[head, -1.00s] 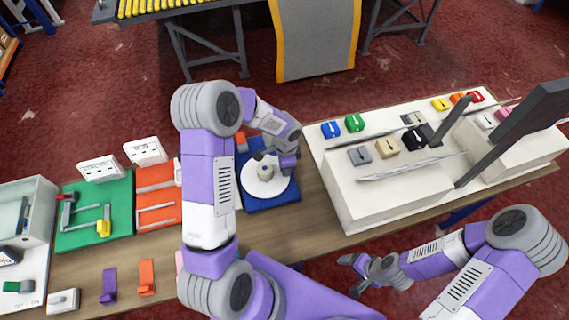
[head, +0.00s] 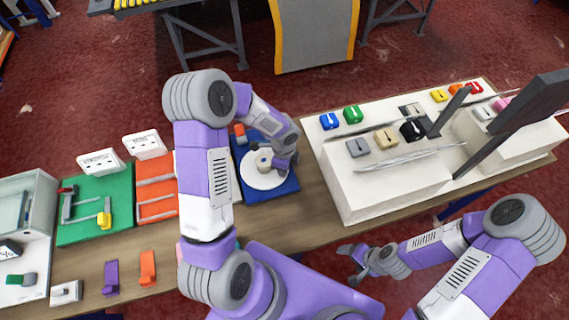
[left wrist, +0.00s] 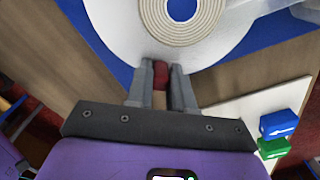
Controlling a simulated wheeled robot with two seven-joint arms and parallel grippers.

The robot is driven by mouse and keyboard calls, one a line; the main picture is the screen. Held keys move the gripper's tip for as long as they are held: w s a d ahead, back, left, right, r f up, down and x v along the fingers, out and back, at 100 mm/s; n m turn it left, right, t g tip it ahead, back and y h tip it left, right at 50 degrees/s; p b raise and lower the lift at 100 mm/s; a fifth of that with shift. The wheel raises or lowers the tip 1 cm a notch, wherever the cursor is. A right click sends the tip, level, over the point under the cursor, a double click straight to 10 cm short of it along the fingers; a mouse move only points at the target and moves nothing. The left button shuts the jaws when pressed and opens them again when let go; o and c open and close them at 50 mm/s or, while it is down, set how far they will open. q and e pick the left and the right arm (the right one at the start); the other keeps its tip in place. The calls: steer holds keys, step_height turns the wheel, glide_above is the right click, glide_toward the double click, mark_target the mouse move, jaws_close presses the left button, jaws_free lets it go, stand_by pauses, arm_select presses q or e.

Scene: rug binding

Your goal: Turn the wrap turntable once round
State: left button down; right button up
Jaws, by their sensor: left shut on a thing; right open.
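The wrap turntable is a round white disc (head: 256,179) on a blue square base (head: 276,193), on the wooden table. A beige coiled roll (head: 264,160) sits at its middle; its rings show in the left wrist view (left wrist: 182,38). My left gripper (head: 284,166) is low over the disc's right side. In the left wrist view my left gripper (left wrist: 161,85) is shut on a dark red knob (left wrist: 161,72) at the disc's edge. My arm hides part of the disc in the head view. My right gripper (head: 351,258) is open and empty, in front of the table.
A white stepped stand (head: 385,195) with coloured blocks and dark posts is right of the turntable. Green (head: 85,228) and orange (head: 155,175) trays lie to the left. Small purple (head: 111,278) and orange (head: 147,268) pieces lie near the front edge.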

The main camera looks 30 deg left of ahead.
mark_target(261, 185)
arm_select(q)
steer(key=shift+s+r+m+p, duration=0.1)
steer(key=shift+s+m+p, duration=0.15)
steer(key=shift+s+m, duration=0.55)
steer(key=shift+s+m+p, duration=0.25)
steer(key=shift+s+m, duration=0.1)
steer(key=shift+m, duration=0.75)
steer(key=shift+s+a+m+p, duration=0.3)
steer(key=shift+s+m+p, duration=0.25)
steer(key=shift+m, duration=0.55)
steer(key=shift+s+a+m+p, duration=0.3)
steer(key=shift+s+m, duration=0.35)
steer(key=shift+m, duration=0.45)
steer(key=shift+s+a+m+p, duration=0.45)
steer(key=shift+m+p, duration=0.1)
steer(key=shift+m, duration=0.4)
steer(key=shift+s+a+m+p, duration=0.3)
steer(key=shift+s+m+p, duration=0.2)
steer(key=shift+m, duration=0.45)
steer(key=shift+s+a+m+p, duration=0.25)
steer(key=shift+a+m+p, duration=0.3)
steer(key=shift+m, duration=0.35)
steer(key=shift+s+a+m+p, duration=0.2)
steer(key=shift+a+m+p, duration=0.35)
steer(key=shift+m, duration=0.35)
steer(key=c, duration=1)
jaws_free()
steer(key=shift+c, duration=0.2)
